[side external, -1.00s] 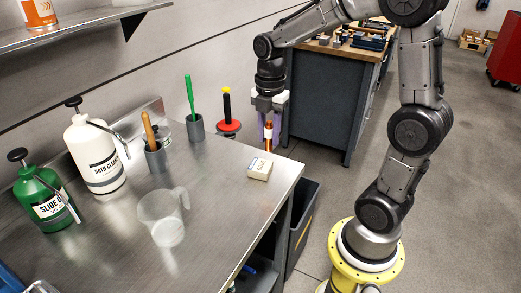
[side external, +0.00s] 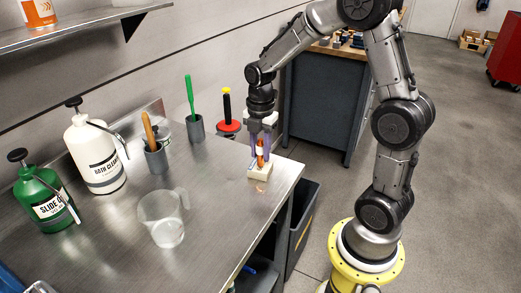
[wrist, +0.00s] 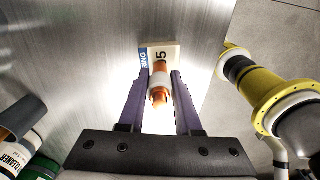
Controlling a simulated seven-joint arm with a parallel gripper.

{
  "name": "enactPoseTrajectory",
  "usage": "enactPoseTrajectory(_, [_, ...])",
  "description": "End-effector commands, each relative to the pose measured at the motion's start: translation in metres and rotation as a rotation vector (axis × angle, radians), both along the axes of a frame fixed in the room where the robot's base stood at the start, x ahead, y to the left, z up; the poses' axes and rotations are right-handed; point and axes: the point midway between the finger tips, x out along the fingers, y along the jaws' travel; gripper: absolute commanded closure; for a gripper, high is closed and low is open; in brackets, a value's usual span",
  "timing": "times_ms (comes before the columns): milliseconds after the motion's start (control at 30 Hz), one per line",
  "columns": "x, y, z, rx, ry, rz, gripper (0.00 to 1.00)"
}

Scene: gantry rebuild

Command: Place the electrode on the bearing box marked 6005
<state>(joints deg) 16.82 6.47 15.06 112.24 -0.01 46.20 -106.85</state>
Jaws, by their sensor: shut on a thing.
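The electrode (side external: 260,151) is a copper-orange rod with a white band. My gripper (side external: 259,156) is shut on it and holds it roughly upright over the bearing box (side external: 259,174), a small cream box at the table's right end. In the wrist view the electrode (wrist: 159,88) sits between the purple fingers of my gripper (wrist: 160,80). The box (wrist: 168,50) shows behind it with a blue label and a "5"; the rest of its marking is hidden. I cannot tell whether the electrode touches the box.
A clear measuring jug (side external: 163,218) stands on the metal table (side external: 115,245), left of the box. Two grey cups with handled tools (side external: 156,158) (side external: 196,127) and a red-based black-handled tool (side external: 228,126) stand behind. Pump bottles (side external: 95,155) (side external: 46,198) stand left. The table edge is close on the right.

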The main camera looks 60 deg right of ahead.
Motion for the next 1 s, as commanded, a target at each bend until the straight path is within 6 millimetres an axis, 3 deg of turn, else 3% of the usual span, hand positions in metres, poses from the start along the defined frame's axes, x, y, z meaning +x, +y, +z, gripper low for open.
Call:
enactPoseTrajectory(33, [0.000,0.000,-0.002,0.000,0.000,0.000,1.00])
enactPoseTrajectory(67, [0.000,0.000,-0.002,0.001,0.002,0.000,0.66])
enactPoseTrajectory(233, [0.000,0.000,-0.002,0.000,0.001,0.000,0.37])
enactPoseTrajectory(533, [0.000,0.000,0.000,0.000,0.000,0.000,0.37])
enactPoseTrajectory(667, [0.001,0.000,0.010,-0.001,-0.003,0.000,0.37])
enactPoseTrajectory(1000, [0.001,0.000,0.077,-0.002,-0.005,0.000,0.37])
